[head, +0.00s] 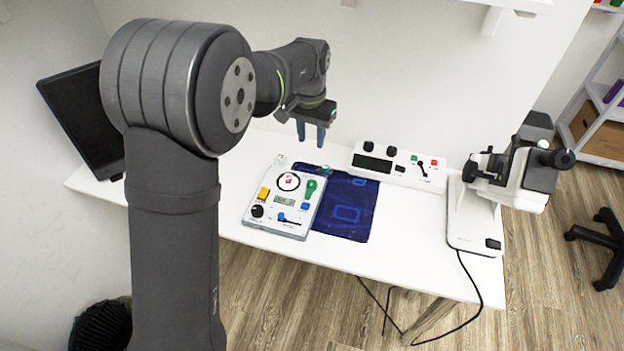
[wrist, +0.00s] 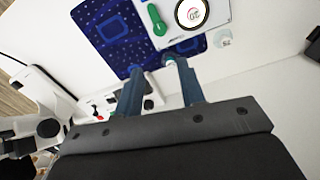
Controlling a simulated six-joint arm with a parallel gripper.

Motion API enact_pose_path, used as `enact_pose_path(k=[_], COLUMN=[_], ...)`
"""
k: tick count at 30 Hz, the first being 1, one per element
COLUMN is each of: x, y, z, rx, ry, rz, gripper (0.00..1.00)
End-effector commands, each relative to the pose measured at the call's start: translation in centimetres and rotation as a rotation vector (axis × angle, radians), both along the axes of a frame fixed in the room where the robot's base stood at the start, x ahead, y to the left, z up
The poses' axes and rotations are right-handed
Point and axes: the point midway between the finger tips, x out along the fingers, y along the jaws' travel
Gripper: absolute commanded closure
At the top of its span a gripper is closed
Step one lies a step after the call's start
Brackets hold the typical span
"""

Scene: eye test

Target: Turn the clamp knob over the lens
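The green clamp knob (head: 311,188), with a long handle, sits on a white panel box (head: 262,226) beside a round, dark-rimmed lens window (head: 289,182). In the head view its handle points toward the front of the table. The knob also shows at the top of the wrist view (wrist: 157,20), left of the lens window (wrist: 192,12). My gripper (head: 311,143) is in the air behind the box, blue fingers pointing down. In the wrist view my gripper (wrist: 160,66) has its fingers apart, with nothing held between them. It is clear of the knob.
A dark blue mat (head: 345,212) lies beside and partly under the box. A white control unit (head: 400,167) stands behind right, a microscope-like instrument (head: 512,180) at right, and a dark monitor (head: 85,115) at left.

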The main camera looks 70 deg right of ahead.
Motion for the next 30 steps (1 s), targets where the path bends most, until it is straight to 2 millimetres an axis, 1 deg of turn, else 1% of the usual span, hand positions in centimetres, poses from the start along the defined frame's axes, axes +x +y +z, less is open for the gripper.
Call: enact_pose_path(k=[5, 15, 21, 25, 30], x=[-0.1, -0.2, -0.2, -0.3, -0.3], y=[0.1, 0.1, 0.1, 0.1, 0.0], z=[-3.0, -10.5, -14.3, -15.9, -16.8], rx=[0.004, 0.003, 0.002, 0.000, -0.001], ry=[0.000, 0.000, 0.001, 0.001, 0.000], rz=[0.000, 0.000, -0.001, -0.001, -0.001], gripper=[0.64, 0.64, 0.64, 0.64, 0.64])
